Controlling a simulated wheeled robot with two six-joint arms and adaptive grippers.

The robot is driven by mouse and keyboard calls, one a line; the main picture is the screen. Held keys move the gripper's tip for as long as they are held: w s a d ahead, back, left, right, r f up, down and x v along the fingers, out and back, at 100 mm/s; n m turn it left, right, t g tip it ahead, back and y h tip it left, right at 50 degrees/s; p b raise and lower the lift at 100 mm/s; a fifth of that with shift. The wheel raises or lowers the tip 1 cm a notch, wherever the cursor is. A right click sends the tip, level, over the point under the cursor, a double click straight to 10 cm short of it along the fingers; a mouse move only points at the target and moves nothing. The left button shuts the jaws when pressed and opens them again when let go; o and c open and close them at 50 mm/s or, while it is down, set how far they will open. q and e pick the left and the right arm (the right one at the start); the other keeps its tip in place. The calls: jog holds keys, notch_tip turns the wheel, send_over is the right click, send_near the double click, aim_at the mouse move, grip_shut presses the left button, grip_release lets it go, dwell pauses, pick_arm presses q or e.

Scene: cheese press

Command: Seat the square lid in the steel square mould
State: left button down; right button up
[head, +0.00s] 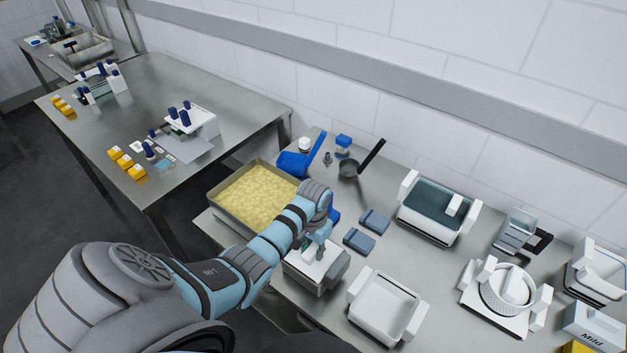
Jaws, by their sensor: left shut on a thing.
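My left gripper (319,250) reaches in from the left over the near left part of the table and points down. It is shut on the white square lid (325,267), though its fingers partly hide the grip. The lid is at the opening of the steel square mould (301,281), which has a grey block-shaped handle on its right side. My arm hides the mould's left part, and I cannot tell whether the lid lies level or fully inside the walls. My right gripper is not in view.
A tray of yellow curd (212,207) stands behind my arm. An empty white mould (384,308) stands close on the right. Two blue-grey blocks (375,221) lie behind. A dark-filled white tub (401,213) and a round white mould (484,303) stand farther right.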

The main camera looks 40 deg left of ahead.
pick_arm(q)
jog(key=shift+s+p, duration=0.1)
jog(key=shift+p, duration=0.25)
jog(key=shift+f, duration=0.2)
jog(key=c, duration=1.2)
grip_release()
jog(key=shift+c, duration=0.2)
notch_tip(320, 180, up, 3)
jog(key=p, duration=0.3)
jog(key=shift+r, duration=3.55)
